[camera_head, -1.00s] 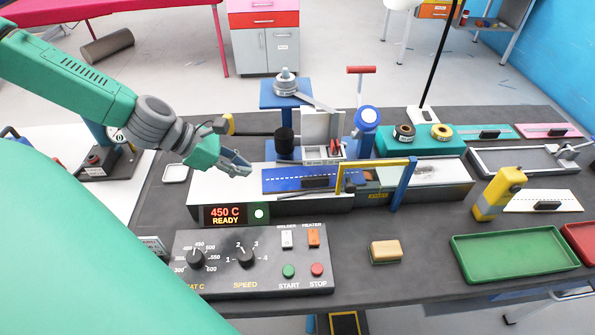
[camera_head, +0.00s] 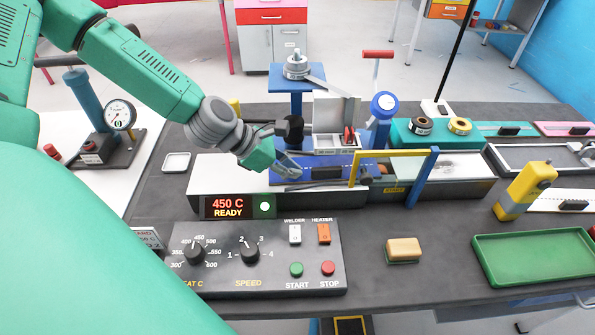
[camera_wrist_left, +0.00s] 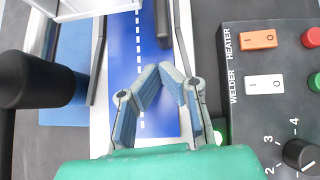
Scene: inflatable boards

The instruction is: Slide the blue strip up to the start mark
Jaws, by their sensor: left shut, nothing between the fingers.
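The blue strip (camera_head: 345,180) with a white dashed line lies flat on the long pale bed of the welding machine. A black block (camera_head: 327,173) sits on it. My left gripper (camera_head: 298,174) is shut and empty over the strip's left part, its tips left of the block. The left wrist view shows the strip (camera_wrist_left: 127,60) below the closed fingertips (camera_wrist_left: 163,70); I cannot tell whether they touch it. The yellow START mark (camera_head: 394,190) is on the bed to the right, past the strip and beside the yellow and blue gate (camera_head: 400,154). My right gripper is out of view.
The control box (camera_head: 260,275) with knobs and switches stands in front of the bed. A black cylinder (camera_head: 290,130) and press parts rise behind the strip. A tan block (camera_head: 404,249) and green tray (camera_head: 530,258) lie at the front right.

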